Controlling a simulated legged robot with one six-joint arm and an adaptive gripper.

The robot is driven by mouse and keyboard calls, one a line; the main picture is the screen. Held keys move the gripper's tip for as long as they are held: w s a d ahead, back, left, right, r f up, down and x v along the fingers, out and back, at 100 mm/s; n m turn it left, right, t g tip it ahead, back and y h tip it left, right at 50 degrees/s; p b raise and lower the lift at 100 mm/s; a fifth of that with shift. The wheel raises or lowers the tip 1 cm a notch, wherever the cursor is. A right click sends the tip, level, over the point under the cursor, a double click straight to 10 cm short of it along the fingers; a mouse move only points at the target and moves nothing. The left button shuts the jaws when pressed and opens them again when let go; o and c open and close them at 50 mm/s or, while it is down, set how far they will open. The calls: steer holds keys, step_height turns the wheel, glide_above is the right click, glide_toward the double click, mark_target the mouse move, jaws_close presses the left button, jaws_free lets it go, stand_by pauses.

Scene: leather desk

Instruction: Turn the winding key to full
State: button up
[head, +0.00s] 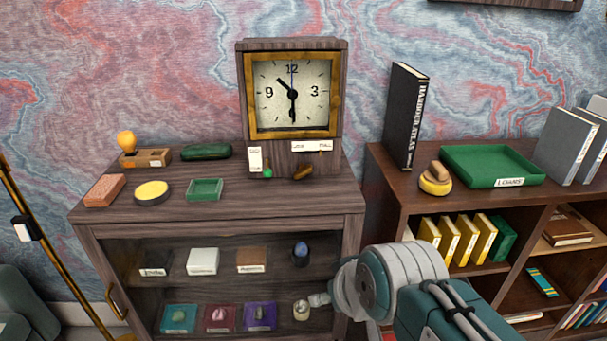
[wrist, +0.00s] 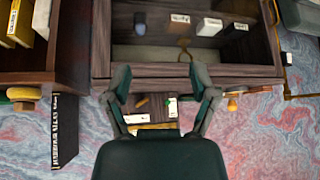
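The clock (head: 292,92) stands upright on the wooden cabinet, with a brass-framed dial. On its base, a brown winding key (head: 303,173) sits below a white label (head: 312,146) whose right end seems to read FULL. The key also shows in the upside-down wrist view (wrist: 142,102). Left of it in the head view are a green knob (head: 267,173) and an upright white label (head: 255,159). My gripper (wrist: 160,82) is open and empty, its fingers apart with the clock base seen between and beyond them. The head view does not clearly show my fingers. The key's exact setting is too small to read.
The cabinet top (head: 230,212) holds a green tray (head: 205,190), a yellow round pad (head: 152,191), a brick-like block (head: 105,190) and a dark green case (head: 206,152). A bookcase (head: 385,185) with a black book (head: 404,118) stands right. The cabinet top before the clock is clear.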

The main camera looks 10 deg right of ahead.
steer(key=w+a+r+n+t+y, duration=0.2)
steer(key=w+a+r+t, duration=0.15)
steer(key=w, duration=0.45)
steer(key=m+t+h, duration=0.1)
steer(key=t+h, duration=0.2)
steer(key=h, duration=0.5)
glide_toward(302, 174)
steer(key=x, duration=1.1)
steer(key=shift+w+f, duration=0.1)
steer(key=shift+w, duration=0.1)
steer(key=shift+c, duration=0.3)
steer(key=c, duration=1)
